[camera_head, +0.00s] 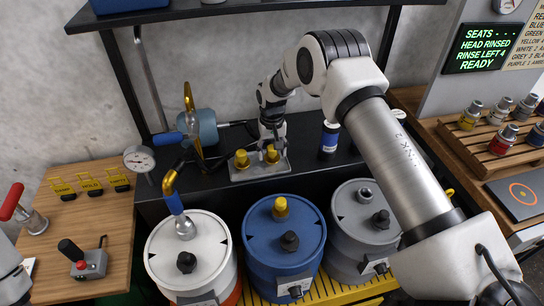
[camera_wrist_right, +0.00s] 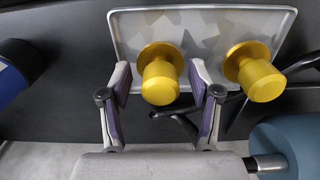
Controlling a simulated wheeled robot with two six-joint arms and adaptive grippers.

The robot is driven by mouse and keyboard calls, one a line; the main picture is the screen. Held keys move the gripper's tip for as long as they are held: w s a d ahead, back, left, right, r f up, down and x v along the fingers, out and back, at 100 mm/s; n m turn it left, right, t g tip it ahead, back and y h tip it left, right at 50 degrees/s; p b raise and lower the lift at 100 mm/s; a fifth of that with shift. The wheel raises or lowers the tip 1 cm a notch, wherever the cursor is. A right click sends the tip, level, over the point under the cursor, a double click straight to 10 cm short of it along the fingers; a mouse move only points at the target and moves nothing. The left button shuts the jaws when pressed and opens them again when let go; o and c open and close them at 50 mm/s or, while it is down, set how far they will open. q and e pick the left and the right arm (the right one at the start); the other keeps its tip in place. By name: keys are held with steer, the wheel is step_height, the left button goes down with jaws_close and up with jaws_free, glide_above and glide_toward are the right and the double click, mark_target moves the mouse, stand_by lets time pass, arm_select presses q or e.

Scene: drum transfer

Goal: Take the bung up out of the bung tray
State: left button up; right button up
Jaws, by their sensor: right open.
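The bung tray (camera_head: 246,174) is a shallow grey metal tray on the black bench, and it also shows in the right wrist view (camera_wrist_right: 205,18). It holds two yellow bungs, a left one (camera_head: 241,159) and a right one (camera_head: 272,155) in the head view. My right gripper (camera_head: 271,142) is above the right bung, pointing down. In the wrist view my open fingers (camera_wrist_right: 162,92) stand on either side of that bung (camera_wrist_right: 160,82), with gaps visible. The other bung (camera_wrist_right: 259,78) is just outside the fingers. My left gripper is not in view.
A blue and white bottle (camera_head: 329,138) stands right of the tray; a blue-grey pump (camera_head: 201,128) is left. White (camera_head: 190,255), blue (camera_head: 283,245) and grey (camera_head: 362,222) drums stand in front, the blue one with a yellow bung (camera_head: 280,207). A shelf (camera_head: 230,12) is overhead.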

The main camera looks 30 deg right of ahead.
jaws_close()
